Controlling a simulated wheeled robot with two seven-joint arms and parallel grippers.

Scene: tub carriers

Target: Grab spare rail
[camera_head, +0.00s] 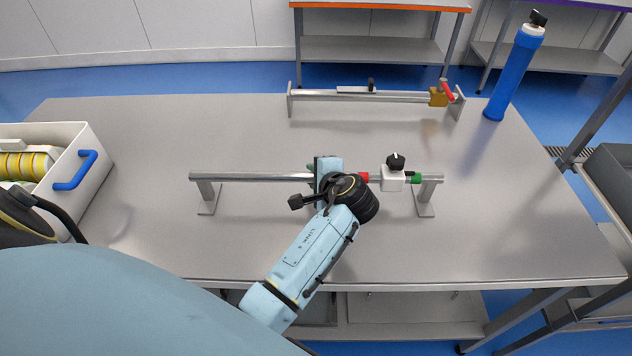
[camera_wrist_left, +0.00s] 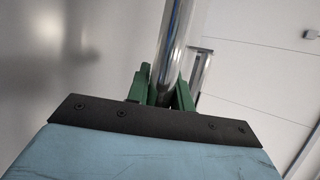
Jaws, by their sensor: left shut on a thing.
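The spare rail (camera_head: 250,177) is a shiny metal bar. It lies level across two grey stands on the table, and its right part carries a red band, a white block with a black knob, and a green band. My left gripper (camera_head: 325,177) is over the middle of the rail, just left of the red band. In the left wrist view its green fingers (camera_wrist_left: 160,88) are shut on the rail (camera_wrist_left: 175,45), one on each side. My own wrist hides part of the rail in the head view. My right gripper is not in view.
Another rail (camera_head: 400,97) with a yellow block and red handle stands at the table's back. A blue cylinder (camera_head: 513,75) stands at the back right. A white tub (camera_head: 95,180) with a blue handle and yellow-banded items is at the left. The table front (camera_head: 450,245) is clear.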

